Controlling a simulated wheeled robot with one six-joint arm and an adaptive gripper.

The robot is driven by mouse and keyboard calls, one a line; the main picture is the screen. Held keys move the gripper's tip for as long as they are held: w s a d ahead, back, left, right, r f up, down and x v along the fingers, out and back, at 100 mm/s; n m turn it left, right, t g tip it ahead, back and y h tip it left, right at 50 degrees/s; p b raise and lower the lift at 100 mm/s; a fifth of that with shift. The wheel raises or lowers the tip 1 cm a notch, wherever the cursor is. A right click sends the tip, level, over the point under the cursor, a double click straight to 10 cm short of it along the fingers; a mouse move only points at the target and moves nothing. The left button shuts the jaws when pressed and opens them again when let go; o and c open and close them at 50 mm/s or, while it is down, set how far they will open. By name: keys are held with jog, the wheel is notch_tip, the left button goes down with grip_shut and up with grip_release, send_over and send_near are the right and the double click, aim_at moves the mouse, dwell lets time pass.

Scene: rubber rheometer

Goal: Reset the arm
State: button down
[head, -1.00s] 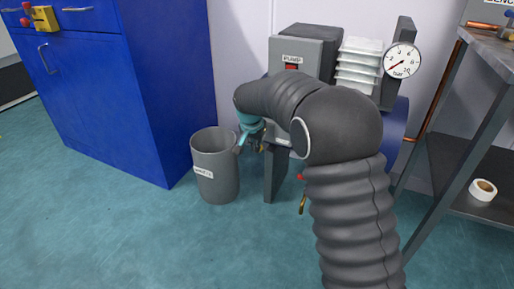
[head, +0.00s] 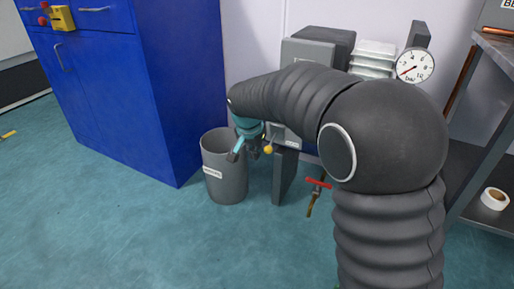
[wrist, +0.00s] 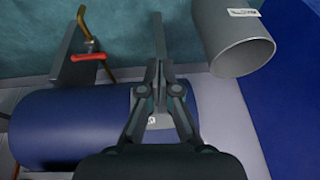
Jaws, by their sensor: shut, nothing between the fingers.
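My gripper (head: 240,152) is at the end of my dark, ribbed arm, beside the right rim of a grey waste bin (head: 226,182). In the wrist view my gripper (wrist: 158,68) is shut with nothing between the fingers. The bin (wrist: 235,45) is apart from the fingers there, to their upper right. My arm hides much of the pump unit behind it.
A blue cabinet (head: 150,100) stands left of the bin. The grey pump box (head: 305,50), a pressure gauge (head: 415,65) and a red-handled valve (head: 318,183) are near my arm. A blue tank (wrist: 70,130) lies below the fingers. A shelf with a white tape roll (head: 494,198) stands right.

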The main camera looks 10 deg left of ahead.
jog(key=s+d+f+n+g, duration=0.2)
jog(key=s+d+n, duration=0.3)
jog(key=s, duration=0.3)
jog(key=s+d+r+m+t+p, duration=0.1)
jog(key=s+d+r+p, duration=0.3)
jog(key=s+d+r, duration=0.4)
jog(key=s+d+r+t+p, duration=0.2)
jog(key=s+d+r+p, duration=0.2)
jog(key=s+d+r, duration=0.5)
jog(key=s+d, duration=0.5)
jog(key=d, duration=0.1)
jog(key=shift+s+m+t, duration=0.3)
jog(key=shift+m, duration=0.1)
